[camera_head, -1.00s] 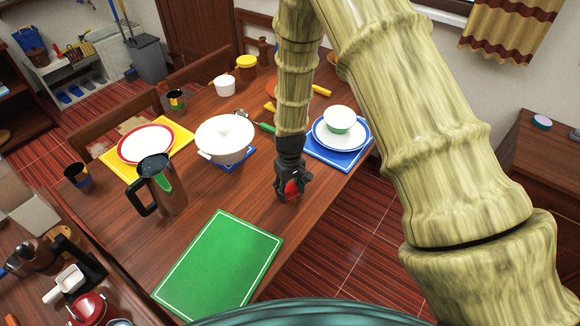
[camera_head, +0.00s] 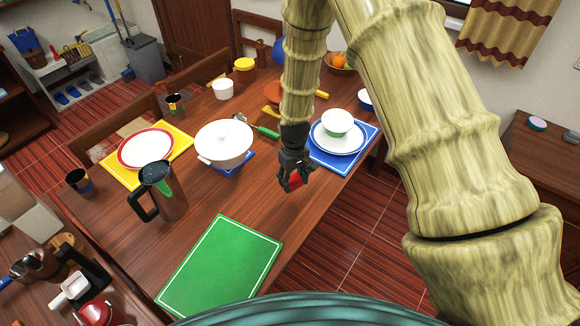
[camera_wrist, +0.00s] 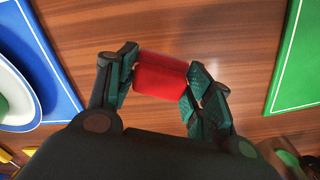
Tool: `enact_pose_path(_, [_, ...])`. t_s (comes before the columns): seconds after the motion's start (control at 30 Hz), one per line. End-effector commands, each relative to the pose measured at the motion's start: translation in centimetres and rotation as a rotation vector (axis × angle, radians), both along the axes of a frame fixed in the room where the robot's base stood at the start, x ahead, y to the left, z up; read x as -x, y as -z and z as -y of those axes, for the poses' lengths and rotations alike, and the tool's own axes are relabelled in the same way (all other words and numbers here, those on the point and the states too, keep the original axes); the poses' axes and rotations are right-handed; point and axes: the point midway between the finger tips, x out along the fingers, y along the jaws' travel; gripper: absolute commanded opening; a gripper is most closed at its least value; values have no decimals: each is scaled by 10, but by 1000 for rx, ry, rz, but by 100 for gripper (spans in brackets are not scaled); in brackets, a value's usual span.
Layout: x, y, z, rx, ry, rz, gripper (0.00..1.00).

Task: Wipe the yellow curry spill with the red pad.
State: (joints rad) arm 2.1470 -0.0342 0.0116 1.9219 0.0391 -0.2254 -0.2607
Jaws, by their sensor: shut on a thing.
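My gripper (camera_head: 291,180) is shut on the red pad (camera_wrist: 162,75). In the wrist view the pad sits between both fingers, with bare wood around it. In the head view only a bit of the pad (camera_head: 296,180) shows under the dark fingers. The gripper is over the table between the white pot and the blue placemat; I cannot tell whether the pad touches the wood. I see no yellow curry spill on the visible tabletop; my arm hides part of the table.
A blue placemat (camera_head: 368,136) with plate and bowl lies to the right. A white pot (camera_head: 224,141) stands left, and a metal jug (camera_head: 166,195) further left. A green mat (camera_head: 222,268) lies in front. Bare wood (camera_head: 225,198) lies between them.

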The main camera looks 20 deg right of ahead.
Motion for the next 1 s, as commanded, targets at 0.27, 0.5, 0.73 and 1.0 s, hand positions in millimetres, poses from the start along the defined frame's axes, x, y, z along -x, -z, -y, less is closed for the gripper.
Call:
enact_pose_path(0.27, [0, -29, -1, 0, -2, 1, 29])
enact_pose_path(0.5, [0, -37, -2, 0, -2, 0, 29])
enact_pose_path(0.73, [0, -37, -2, 0, -2, 0, 29])
enact_pose_path(1.0, [1, -36, -2, 0, 0, 0, 29])
